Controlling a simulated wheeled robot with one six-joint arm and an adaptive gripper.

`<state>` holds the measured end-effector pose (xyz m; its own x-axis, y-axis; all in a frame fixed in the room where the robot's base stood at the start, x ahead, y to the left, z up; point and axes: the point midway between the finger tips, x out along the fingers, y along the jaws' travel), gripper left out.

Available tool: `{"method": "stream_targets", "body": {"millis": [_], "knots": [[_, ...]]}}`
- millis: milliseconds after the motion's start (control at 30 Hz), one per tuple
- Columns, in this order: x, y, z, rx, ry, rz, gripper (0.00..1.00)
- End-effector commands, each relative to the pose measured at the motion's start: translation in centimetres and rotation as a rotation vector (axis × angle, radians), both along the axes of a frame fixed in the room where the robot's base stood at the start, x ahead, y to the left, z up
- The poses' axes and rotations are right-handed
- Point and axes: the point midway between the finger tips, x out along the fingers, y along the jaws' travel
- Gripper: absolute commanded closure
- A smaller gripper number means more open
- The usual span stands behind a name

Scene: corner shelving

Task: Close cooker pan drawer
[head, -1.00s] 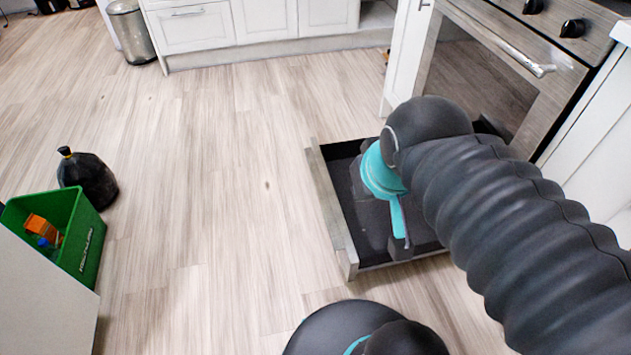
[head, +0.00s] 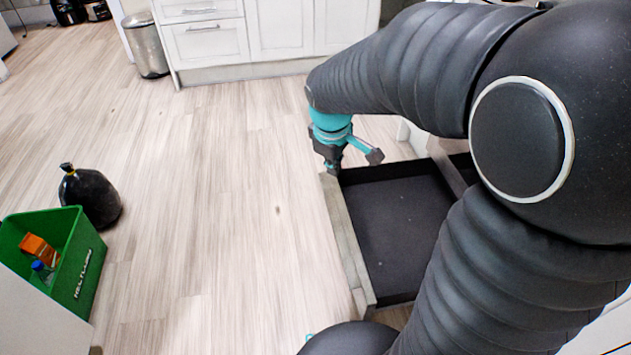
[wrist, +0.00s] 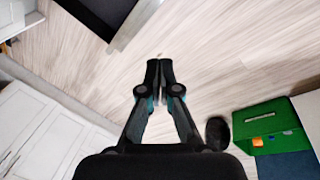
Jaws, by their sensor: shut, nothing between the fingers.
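The cooker pan drawer (head: 395,215) is pulled out low over the floor, with a dark, empty tray and a grey front panel (head: 346,240) on its left side in the head view. My gripper (head: 333,168) is at the far end of that front panel, over or just beside its corner; I cannot tell whether it touches. In the wrist view my gripper (wrist: 159,64) has its fingertips together and empty, pointing over bare floor, with the drawer's front panel (wrist: 133,22) beyond them. My arm hides most of the cooker in the head view.
A green crate (head: 88,270) with an orange carton and a bottle stands at lower left, beside a black bag (head: 90,197). White cabinets (head: 207,40) and a metal bin (head: 147,45) are at the back. The floor left of the drawer is clear.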

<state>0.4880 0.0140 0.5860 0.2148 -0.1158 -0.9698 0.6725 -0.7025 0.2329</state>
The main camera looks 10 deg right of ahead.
Motion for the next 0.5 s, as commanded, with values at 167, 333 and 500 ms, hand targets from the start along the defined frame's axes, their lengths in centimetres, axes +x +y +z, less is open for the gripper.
{"method": "stream_targets", "body": {"millis": [167,333,500], "knots": [[4.3,1.1,-6.4,-0.068,0.094,0.19,1.0],[7.6,2.2,-12.9,-0.125,0.179,0.378,1.0],[9.9,3.3,-19.6,-0.168,0.262,0.557,1.0]]}}
